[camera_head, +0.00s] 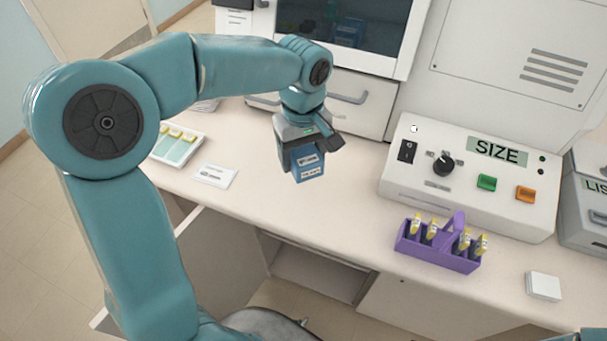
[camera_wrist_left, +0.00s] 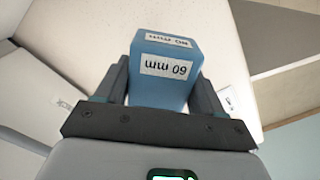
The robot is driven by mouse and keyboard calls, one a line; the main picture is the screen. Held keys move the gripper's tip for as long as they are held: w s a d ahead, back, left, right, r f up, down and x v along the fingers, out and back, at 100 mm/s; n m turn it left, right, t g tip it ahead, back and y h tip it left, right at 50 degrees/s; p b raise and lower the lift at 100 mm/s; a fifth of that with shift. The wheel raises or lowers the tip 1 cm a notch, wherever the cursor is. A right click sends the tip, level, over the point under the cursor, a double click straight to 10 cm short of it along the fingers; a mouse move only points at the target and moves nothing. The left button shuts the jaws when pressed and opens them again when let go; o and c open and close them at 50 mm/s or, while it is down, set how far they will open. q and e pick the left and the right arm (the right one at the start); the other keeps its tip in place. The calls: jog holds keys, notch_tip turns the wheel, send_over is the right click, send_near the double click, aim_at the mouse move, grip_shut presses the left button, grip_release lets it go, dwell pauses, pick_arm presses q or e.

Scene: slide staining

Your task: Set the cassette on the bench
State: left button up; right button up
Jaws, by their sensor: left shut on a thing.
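The cassette is a blue block (camera_head: 309,172) with white labels, held below my left gripper (camera_head: 300,152) over the bench (camera_head: 350,205). In the left wrist view the blue cassette (camera_wrist_left: 165,85) sits between the two dark fingers of the left gripper (camera_wrist_left: 160,95), and a label reads "60 mm" upside down. The left gripper is shut on it. I cannot tell how far the cassette's lower end is from the bench top. My right gripper is not seen.
A white control box (camera_head: 468,180) marked SIZE stands to the right. A purple rack (camera_head: 437,256) with yellow-topped items is in front of it. A slide tray (camera_head: 178,146) and a card (camera_head: 215,176) lie to the left. A white block (camera_head: 543,286) lies at right. Bench around the cassette is clear.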

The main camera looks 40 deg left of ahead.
aim_at(303, 186)
pick_arm(q)
notch_tip(303, 186, down, 2)
jog(key=shift+f, duration=0.2)
notch_tip(303, 186, down, 5)
jog(key=shift+r, duration=0.15)
jog(key=shift+f, duration=0.2)
jog(key=o, duration=1.2)
jog(key=shift+r, duration=0.1)
